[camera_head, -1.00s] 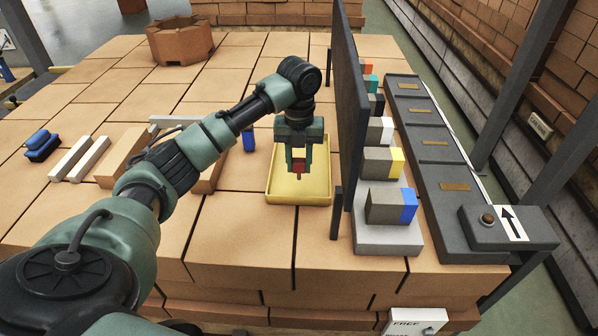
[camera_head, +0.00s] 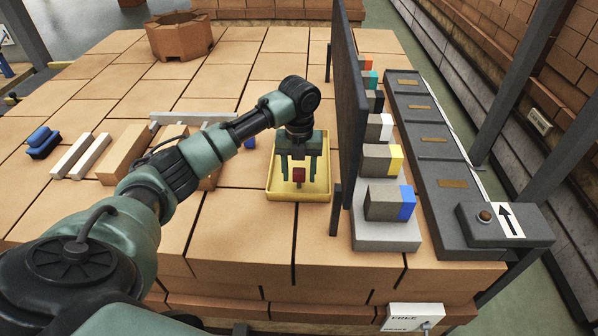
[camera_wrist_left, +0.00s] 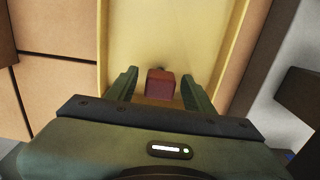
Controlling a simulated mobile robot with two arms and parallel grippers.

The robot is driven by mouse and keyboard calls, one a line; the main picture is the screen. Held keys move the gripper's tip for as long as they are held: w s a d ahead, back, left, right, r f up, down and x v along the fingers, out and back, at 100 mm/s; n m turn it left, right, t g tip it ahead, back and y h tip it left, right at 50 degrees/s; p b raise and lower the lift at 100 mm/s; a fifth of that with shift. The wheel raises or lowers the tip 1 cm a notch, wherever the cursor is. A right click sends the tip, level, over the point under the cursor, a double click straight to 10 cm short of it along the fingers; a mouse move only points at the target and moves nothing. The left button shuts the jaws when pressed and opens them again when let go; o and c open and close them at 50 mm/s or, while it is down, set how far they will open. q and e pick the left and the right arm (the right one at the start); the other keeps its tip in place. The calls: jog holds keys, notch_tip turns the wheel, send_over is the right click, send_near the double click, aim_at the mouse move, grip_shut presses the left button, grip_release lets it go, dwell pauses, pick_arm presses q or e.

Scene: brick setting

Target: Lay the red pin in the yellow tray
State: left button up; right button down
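The red pin (camera_head: 299,175) is inside the yellow tray (camera_head: 298,197), near its middle, between the fingers of my left gripper. My left gripper (camera_head: 298,172) points down over the tray and is open, with a finger on each side of the pin. In the left wrist view the pin's red block (camera_wrist_left: 160,83) shows a gap to each finger, with the yellow tray floor (camera_wrist_left: 175,35) around it. I cannot tell whether the pin lies flat or leans. My right gripper is not in view.
A dark upright panel (camera_head: 349,110) stands close to the tray's right. Beyond it are several grey blocks with coloured ends (camera_head: 388,203). Wooden blocks (camera_head: 122,155), pale bars (camera_head: 90,157) and a blue object (camera_head: 43,142) lie left. A brick ring (camera_head: 180,37) stands at the back.

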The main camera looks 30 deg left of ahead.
aim_at(300, 169)
pick_arm(q)
jog(key=shift+r, duration=0.2)
notch_tip(300, 169, up, 6)
jog(key=b, duration=0.3)
jog(key=shift+w, duration=0.1)
notch_tip(300, 169, up, 6)
dwell(0.4)
